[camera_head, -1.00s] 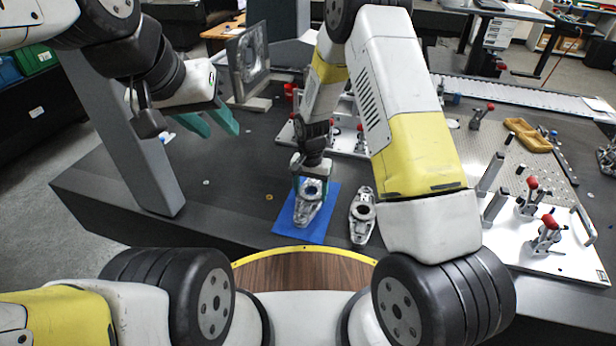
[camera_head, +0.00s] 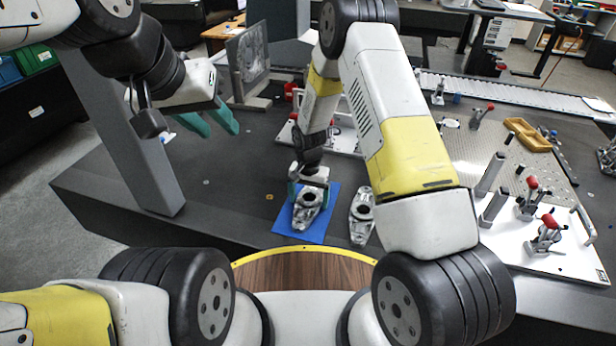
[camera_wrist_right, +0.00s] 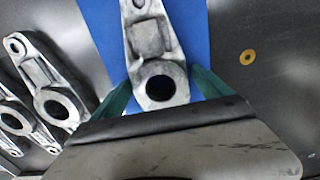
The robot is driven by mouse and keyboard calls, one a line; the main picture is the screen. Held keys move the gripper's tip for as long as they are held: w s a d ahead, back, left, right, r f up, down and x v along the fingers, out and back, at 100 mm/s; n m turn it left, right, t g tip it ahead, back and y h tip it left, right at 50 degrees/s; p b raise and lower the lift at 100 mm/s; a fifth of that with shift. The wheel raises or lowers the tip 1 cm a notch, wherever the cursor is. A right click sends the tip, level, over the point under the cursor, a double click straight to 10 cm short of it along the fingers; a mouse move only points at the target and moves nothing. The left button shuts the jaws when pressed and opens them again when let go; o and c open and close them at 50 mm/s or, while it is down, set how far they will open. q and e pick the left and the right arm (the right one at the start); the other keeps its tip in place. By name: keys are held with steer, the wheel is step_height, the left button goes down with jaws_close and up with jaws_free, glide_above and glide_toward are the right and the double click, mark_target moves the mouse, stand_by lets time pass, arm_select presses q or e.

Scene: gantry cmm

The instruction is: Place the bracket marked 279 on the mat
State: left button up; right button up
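A grey metal bracket (camera_head: 306,214) lies on the blue mat (camera_head: 284,226). It also shows in the right wrist view (camera_wrist_right: 152,38), its large bored end toward my gripper. No number is legible on it. My right gripper (camera_head: 309,191) is low over the bracket's far end. In the right wrist view its teal fingers (camera_wrist_right: 162,80) stand one on each side of the bored end, seemingly with small gaps, so it looks open. My left gripper (camera_head: 221,133) is open and empty, above the table at the left.
Another bracket (camera_head: 361,219) lies just right of the mat; the right wrist view shows more brackets (camera_wrist_right: 50,98) there. A white fixture plate (camera_head: 545,262) with red-tipped clamps is at the right. A grey column (camera_head: 130,140) stands at the left. The table left of the mat is mostly clear.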

step_height(320, 180, up, 12)
step_height(320, 180, up, 10)
steer(key=t, duration=0.1)
glide_above(318, 201)
steer(key=s+d+r+n+t+y, duration=0.1)
steer(key=s+d+r, duration=0.15)
steer(key=r, duration=0.35)
steer(key=s+d+r+n+t, duration=0.1)
steer(key=s+d+r, duration=0.15)
steer(key=r, duration=0.25)
steer(key=s+d+r+n+t, duration=0.1)
steer(key=s+r, duration=0.3)
steer(key=s, duration=0.4)
steer(key=s+d+r+n+t+y, duration=0.1)
steer(key=s+d+r+t, duration=0.1)
steer(key=s+r, duration=0.3)
steer(key=s+d, duration=0.1)
steer(key=s, duration=0.3)
steer(key=shift+s+d+r, duration=0.2)
steer(key=shift+d+r, duration=0.05)
steer(key=shift+d, duration=0.15)
steer(key=shift+d, duration=0.1)
